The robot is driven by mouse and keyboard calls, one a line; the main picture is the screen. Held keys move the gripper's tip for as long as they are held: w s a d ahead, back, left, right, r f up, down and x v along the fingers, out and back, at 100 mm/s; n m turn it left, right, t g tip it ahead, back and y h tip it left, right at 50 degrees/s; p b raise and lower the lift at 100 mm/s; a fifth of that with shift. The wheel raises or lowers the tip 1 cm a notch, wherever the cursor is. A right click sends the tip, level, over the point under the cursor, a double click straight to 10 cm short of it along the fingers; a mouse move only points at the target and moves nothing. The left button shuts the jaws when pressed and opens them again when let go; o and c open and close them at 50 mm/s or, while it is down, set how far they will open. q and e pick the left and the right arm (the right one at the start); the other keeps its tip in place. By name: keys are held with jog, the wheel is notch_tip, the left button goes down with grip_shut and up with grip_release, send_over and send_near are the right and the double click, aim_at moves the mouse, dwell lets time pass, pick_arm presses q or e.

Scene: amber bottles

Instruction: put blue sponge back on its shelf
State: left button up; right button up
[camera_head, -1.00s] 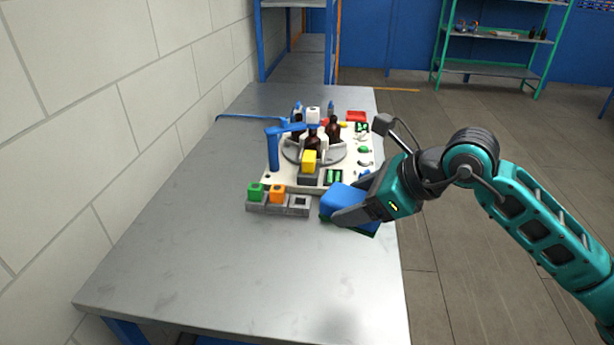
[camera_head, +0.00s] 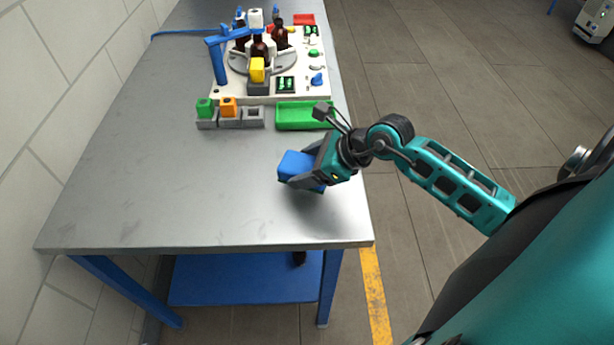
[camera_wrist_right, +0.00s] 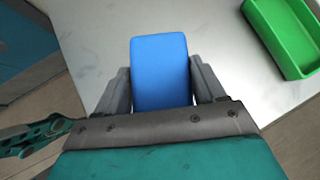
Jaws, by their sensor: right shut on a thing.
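The blue sponge (camera_head: 297,168) is a rounded block held between the fingers of my right gripper (camera_head: 308,178). In the right wrist view the sponge (camera_wrist_right: 160,72) sits between both dark fingers, with its far end sticking out past them. The sponge is over the front right part of the metal table, and I cannot tell exactly how high. A blue lower shelf (camera_head: 245,282) shows under the table's front edge. Its inner part is hidden by the tabletop. My left gripper is not in view.
A green tray (camera_head: 304,117) lies empty behind the gripper; it also shows in the right wrist view (camera_wrist_right: 287,35). Grey holders with green and orange blocks (camera_head: 229,108) stand left of it. A white board (camera_head: 310,82) carries amber bottles. The front left tabletop (camera_head: 150,190) is clear.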

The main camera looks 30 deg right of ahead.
notch_tip(320, 180, down, 3)
jog(key=shift+f, duration=0.3)
jog(key=o, duration=1.1)
jog(key=shift+o, duration=0.2)
jog(key=v, duration=1.2)
jog(key=shift+p, duration=0.3)
jog(key=shift+s, duration=0.1)
